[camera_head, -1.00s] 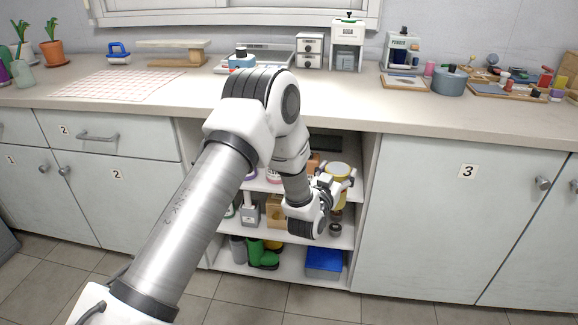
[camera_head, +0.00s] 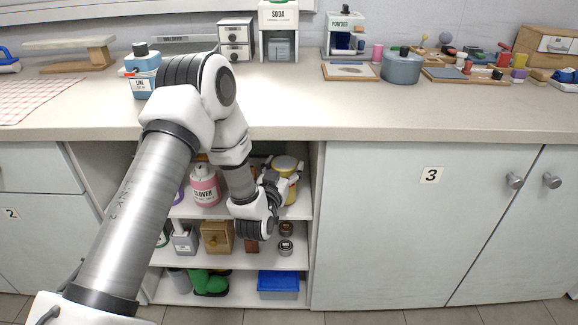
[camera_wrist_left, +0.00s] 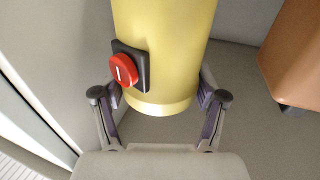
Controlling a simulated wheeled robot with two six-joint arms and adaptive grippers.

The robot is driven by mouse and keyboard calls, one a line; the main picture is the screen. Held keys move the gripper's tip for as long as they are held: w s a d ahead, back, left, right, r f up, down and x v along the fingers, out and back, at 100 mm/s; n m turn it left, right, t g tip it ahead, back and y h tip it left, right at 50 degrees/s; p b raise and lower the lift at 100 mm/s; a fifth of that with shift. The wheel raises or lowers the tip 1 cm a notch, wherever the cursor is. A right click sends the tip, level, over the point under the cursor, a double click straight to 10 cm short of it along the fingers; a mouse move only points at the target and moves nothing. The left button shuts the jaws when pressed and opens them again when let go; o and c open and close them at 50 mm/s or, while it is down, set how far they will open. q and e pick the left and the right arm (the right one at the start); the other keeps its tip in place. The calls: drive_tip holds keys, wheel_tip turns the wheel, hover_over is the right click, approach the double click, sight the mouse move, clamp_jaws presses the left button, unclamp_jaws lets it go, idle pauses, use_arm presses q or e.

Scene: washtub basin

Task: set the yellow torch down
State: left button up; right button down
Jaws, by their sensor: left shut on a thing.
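The yellow torch (camera_head: 287,165) is at the right end of the upper shelf in the open cabinet bay. My left gripper (camera_head: 277,186) is shut on it, and the arm partly hides it. In the left wrist view, the torch (camera_wrist_left: 165,45) is a yellow cylinder with a red switch on a dark plate. The fingers of the left gripper (camera_wrist_left: 160,105) press on both sides near its lower end. I cannot tell whether its end touches the shelf. My right gripper is not in view.
A pink bottle (camera_head: 205,190) stands left of my gripper on the upper shelf. Below are a wooden box (camera_head: 216,237), small jars (camera_head: 286,247), green boots (camera_head: 209,283) and a blue box (camera_head: 278,282). An orange-brown object (camera_wrist_left: 295,55) is right of the torch in the wrist view.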

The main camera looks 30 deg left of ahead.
use_arm(q)
drive_tip(key=shift+w+f, duration=0.35)
drive_tip(key=shift+f, duration=0.25)
drive_tip(key=shift+s+r, duration=0.15)
drive_tip(key=shift+s, duration=0.15)
drive_tip(key=o, duration=1.8)
drive_tip(key=shift+f, duration=0.25)
drive_tip(key=shift+r, duration=0.1)
